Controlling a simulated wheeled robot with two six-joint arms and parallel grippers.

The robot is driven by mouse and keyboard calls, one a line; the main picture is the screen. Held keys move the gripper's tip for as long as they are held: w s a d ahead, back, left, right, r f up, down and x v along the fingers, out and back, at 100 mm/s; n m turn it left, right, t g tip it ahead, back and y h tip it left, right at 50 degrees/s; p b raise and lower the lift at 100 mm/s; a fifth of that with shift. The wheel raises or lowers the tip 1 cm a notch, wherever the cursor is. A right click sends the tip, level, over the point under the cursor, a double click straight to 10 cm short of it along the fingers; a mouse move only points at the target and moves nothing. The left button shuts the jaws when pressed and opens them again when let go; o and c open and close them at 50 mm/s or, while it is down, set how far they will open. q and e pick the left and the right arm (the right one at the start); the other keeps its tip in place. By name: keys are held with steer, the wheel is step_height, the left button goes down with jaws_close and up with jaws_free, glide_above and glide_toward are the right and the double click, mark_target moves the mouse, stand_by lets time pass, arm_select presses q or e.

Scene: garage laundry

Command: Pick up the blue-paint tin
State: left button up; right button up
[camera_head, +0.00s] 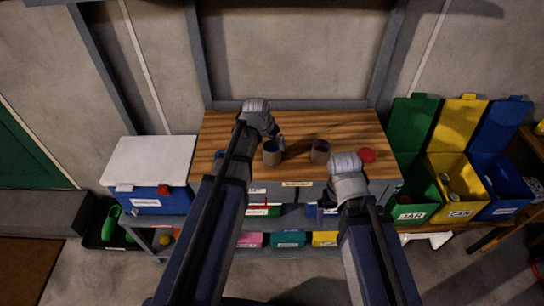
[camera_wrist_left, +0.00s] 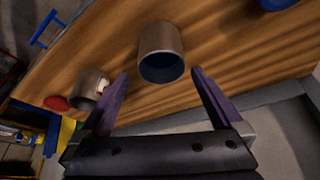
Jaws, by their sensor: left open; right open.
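The blue-paint tin (camera_head: 272,153) is a grey metal tin with a blue inside, standing on the wooden bench top. In the left wrist view the same tin (camera_wrist_left: 162,40) lies just beyond and between the spread fingers of my left gripper (camera_wrist_left: 160,72), with no finger visibly touching it. In the head view my left gripper (camera_head: 276,138) is right behind and above the tin, open and empty. My right gripper (camera_head: 347,180) is over the bench's front edge; its fingers are mostly hidden beneath its hand.
A second tin (camera_head: 320,152), reddish-brown inside, stands to the right. A red round lid (camera_head: 367,155) lies farther right. A blue round thing (camera_head: 223,154) is partly hidden behind my left arm. A white-lidded cooler (camera_head: 150,160) stands left; sorting bins (camera_head: 452,180) stand right.

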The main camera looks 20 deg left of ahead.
mark_target(272, 147)
arm_select(q)
steer(key=b+x, duration=0.3)
steer(key=x, duration=0.1)
steer(key=shift+a+f+b, duration=0.15)
steer(key=shift+f+b, duration=0.25)
steer(key=shift+r, duration=0.1)
steer(key=shift+c, duration=0.4)
steer(key=c, duration=1.4)
steer(key=shift+r, duration=0.15)
step_height(272, 147, up, 10)
steer(key=p, duration=1)
